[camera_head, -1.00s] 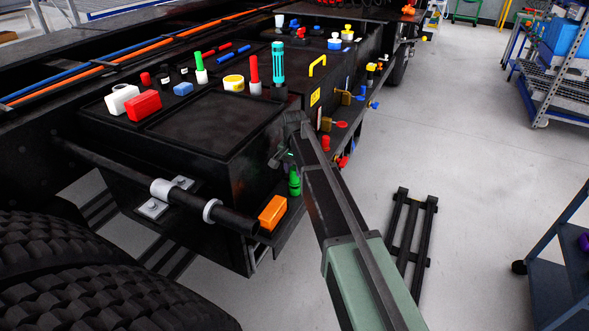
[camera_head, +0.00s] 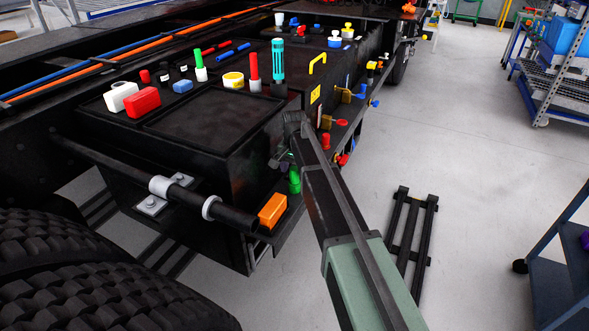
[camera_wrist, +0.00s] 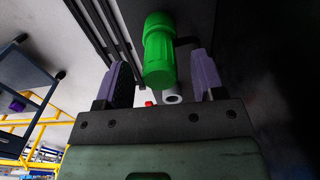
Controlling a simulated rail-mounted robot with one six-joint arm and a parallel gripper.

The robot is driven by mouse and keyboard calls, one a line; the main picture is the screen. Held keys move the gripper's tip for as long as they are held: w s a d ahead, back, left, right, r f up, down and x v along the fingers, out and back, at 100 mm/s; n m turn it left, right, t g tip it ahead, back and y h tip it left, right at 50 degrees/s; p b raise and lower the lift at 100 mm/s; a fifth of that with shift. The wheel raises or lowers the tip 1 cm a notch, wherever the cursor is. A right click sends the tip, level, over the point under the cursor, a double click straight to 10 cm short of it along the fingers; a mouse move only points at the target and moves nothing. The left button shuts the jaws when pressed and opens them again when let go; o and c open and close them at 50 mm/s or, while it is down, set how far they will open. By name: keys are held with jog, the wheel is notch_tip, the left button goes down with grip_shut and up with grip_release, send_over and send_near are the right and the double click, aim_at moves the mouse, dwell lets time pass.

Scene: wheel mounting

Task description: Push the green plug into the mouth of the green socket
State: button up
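A ribbed green cylindrical piece, which I take for the plug (camera_wrist: 159,52), lies between the two spread fingers of my gripper (camera_wrist: 160,78) in the wrist view. A gap shows on each side of it, so the fingers look open around it without a grip. In the head view, a green piece (camera_head: 294,181) stands on the ledge beside the black box, just below my gripper (camera_head: 284,158). The fingers there are small and dark. I cannot make out a separate green socket or its mouth, and cannot tell whether both green views show the same piece.
An orange block (camera_head: 272,211) sits on the ledge left of the green piece. A black bar with grey clamps (camera_head: 160,188) runs along the box. Coloured fittings, including a red block (camera_head: 142,103), stand on top. A grey ring-shaped end (camera_wrist: 172,98) shows between my fingers.

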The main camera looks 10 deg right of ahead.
notch_tip(320, 180, up, 11)
jog(key=p, duration=1)
jog(key=shift+p, duration=0.4)
jog(key=shift+f, duration=0.1)
jog(key=s+r+n+p, duration=0.2)
jog(key=s+n, duration=0.5)
jog(key=s, duration=2.3)
jog(key=shift+r+n, duration=0.2)
jog(key=shift+n, duration=0.1)
jog(key=shift+c, duration=0.4)
